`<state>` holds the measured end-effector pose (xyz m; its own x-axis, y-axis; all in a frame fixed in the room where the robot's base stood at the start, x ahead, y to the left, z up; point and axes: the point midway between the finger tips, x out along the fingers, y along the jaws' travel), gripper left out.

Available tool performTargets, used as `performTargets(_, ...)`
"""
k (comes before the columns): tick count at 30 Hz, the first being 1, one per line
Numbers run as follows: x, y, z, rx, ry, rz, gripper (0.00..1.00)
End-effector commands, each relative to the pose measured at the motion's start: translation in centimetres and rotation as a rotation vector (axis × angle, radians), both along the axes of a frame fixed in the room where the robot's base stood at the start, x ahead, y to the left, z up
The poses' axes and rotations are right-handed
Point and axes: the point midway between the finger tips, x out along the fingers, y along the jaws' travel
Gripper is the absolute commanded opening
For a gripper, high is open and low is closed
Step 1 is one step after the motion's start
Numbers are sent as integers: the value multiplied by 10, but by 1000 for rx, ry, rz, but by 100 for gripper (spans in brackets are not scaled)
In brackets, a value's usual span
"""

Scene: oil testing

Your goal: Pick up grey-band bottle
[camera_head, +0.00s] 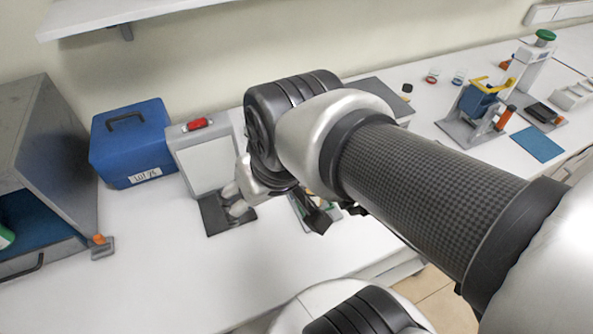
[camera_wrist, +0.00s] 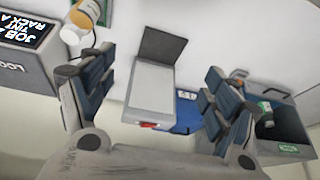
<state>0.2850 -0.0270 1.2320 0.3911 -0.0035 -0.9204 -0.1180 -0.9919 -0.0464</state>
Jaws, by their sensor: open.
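My gripper (camera_wrist: 160,65) is open in the wrist view, its two dark padded fingers wide apart with no object gripped. In the head view my arm mostly hides it. A bottle with an amber body and a white cap (camera_wrist: 86,16) shows at the top left of the wrist view, beyond the left finger and partly cut off by the frame. A bottle with green on it (camera_wrist: 265,108) is in the open grey box at the right. I cannot make out a grey band on either bottle.
A white-panelled device with a red top part (camera_head: 197,124) and dark base plate stands beside a blue case (camera_head: 131,143). The open grey cabinet (camera_head: 48,135) is at the left. A blue-and-yellow apparatus (camera_head: 480,102) stands at the right. The front left bench is clear.

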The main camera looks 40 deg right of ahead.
Motion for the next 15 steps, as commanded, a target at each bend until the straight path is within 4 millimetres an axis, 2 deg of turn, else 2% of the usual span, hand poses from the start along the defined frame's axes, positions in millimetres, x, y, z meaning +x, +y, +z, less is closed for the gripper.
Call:
performTargets(5, 35, -26, 2, 33, 11, -105, 80)
performTargets(8, 60, -50, -2, 55, 13, -185, 80)
performTargets(11, 80, -90, -15, 65, 14, -288, 80)
performTargets(12, 82, -112, -26, 56, 14, -333, 80)
performTargets(15, 72, -154, -49, 13, 16, -396, 80)
